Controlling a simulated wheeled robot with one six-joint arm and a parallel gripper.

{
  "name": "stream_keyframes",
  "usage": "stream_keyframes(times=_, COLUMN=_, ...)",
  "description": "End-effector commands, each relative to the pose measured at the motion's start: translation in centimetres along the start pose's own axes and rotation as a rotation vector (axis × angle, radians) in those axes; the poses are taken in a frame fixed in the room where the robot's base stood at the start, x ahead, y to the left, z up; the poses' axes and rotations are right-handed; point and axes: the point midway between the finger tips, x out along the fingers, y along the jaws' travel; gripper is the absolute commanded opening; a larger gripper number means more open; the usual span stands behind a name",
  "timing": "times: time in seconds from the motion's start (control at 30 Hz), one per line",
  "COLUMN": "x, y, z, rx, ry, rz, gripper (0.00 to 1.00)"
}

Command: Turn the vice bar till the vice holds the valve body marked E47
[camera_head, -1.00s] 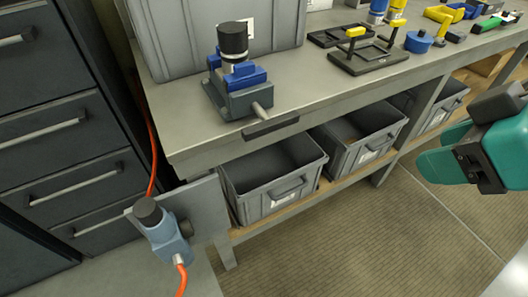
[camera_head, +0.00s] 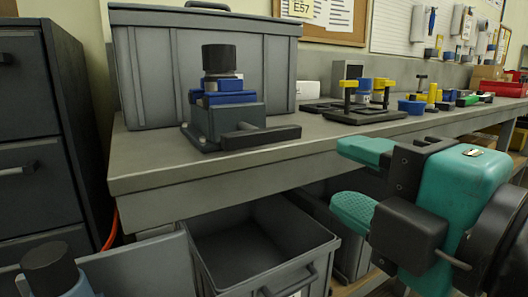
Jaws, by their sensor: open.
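The vice (camera_head: 228,122) is a grey block with blue jaws (camera_head: 222,99), standing on the bench near its left end. The valve body (camera_head: 219,60), black on top and grey below, stands upright between the jaws; I cannot tell whether they grip it, and no E47 mark is readable. The black vice bar (camera_head: 261,137) lies roughly level at the vice's front, over the bench edge. My gripper (camera_head: 358,180), with teal fingers, is open and empty to the right of the vice, in front of the bench and apart from the bar.
A grey lidded crate (camera_head: 145,70) stands close behind the vice. Black frames (camera_head: 365,116) and small coloured parts stand farther right on the bench. Open grey bins (camera_head: 300,284) sit below. A blue-grey part with a black cap (camera_head: 48,270) is at lower left.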

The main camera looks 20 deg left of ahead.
Motion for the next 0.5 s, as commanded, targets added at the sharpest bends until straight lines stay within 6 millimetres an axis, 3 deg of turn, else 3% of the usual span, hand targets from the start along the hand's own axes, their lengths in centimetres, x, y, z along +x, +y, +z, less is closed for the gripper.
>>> stream_keyframes(times=0.2, x=2.7, y=0.6, z=0.2, rx=0.0, ry=-0.006, rz=-0.01, gripper=0.48)
stream_keyframes(times=0.5, x=4.8, y=0.7, z=0.2, rx=0.005, ry=-0.014, rz=-0.01, gripper=0.48)
